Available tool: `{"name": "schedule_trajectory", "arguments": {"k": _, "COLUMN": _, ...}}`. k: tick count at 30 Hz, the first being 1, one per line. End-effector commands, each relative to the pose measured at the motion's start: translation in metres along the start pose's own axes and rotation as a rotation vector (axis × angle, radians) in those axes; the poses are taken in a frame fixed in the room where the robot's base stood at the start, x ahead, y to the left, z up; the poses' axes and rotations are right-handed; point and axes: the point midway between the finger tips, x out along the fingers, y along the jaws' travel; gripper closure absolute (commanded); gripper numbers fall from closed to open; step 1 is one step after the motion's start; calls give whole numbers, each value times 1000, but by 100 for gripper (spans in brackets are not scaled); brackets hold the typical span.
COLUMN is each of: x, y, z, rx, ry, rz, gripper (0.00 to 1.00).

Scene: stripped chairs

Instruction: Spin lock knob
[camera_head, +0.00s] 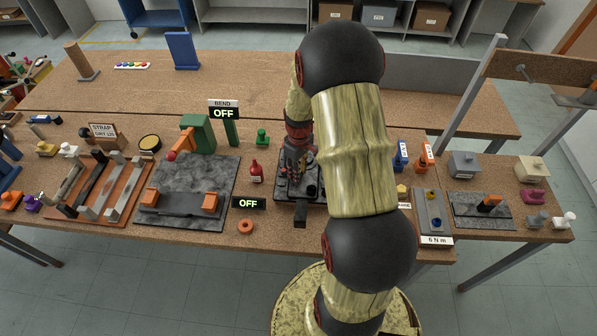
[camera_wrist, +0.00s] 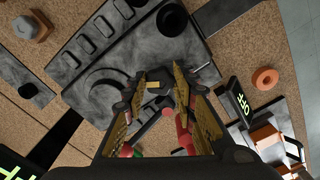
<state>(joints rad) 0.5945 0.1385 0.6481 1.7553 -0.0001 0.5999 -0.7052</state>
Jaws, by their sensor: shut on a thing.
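My gripper (camera_head: 299,150) points down over a dark grey fixture plate (camera_head: 314,190) near the front edge of the table, just left of my arm. In the wrist view the plate (camera_wrist: 90,62) shows slots, a round dark ring and a round recess. The fingertips (camera_wrist: 160,76) are closed on a small dark knob (camera_wrist: 153,86) with a tan patch, at the plate. The fingers hide much of the knob, so its turn angle cannot be read. My arm covers the right part of the plate in the head view.
A grey slab (camera_head: 190,190) with orange blocks lies further left. A 6 N m fixture (camera_head: 434,218) is on the right. The table's back is mostly clear.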

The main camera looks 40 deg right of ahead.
Motion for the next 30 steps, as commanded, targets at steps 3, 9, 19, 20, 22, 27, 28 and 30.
{"name": "schedule_trajectory", "arguments": {"k": 3, "x": -1, "y": 1, "z": -1, "rx": -78, "ry": 2, "rz": 1, "gripper": 98}}
{"name": "schedule_trajectory", "arguments": {"k": 9, "x": 0, "y": 2, "z": -1, "rx": -178, "ry": 1, "rz": 1, "gripper": 98}}
{"name": "schedule_trajectory", "arguments": {"k": 19, "x": 0, "y": 2, "z": -1, "rx": -245, "ry": 1, "rz": 1, "gripper": 98}}
{"name": "schedule_trajectory", "arguments": {"k": 20, "x": 0, "y": 2, "z": -1, "rx": -247, "ry": 1, "rz": 1, "gripper": 98}}
{"name": "schedule_trajectory", "arguments": {"k": 22, "x": 0, "y": 2, "z": -1, "rx": -248, "ry": 1, "rz": 1, "gripper": 98}}
{"name": "schedule_trajectory", "arguments": {"k": 27, "x": 0, "y": 2, "z": -1, "rx": -248, "ry": 1, "rz": 1, "gripper": 98}}
{"name": "schedule_trajectory", "arguments": {"k": 28, "x": 0, "y": 2, "z": -1, "rx": -248, "ry": 1, "rz": 1, "gripper": 98}}
{"name": "schedule_trajectory", "arguments": {"k": 30, "x": 0, "y": 2, "z": -1, "rx": -248, "ry": 1, "rz": 1, "gripper": 98}}
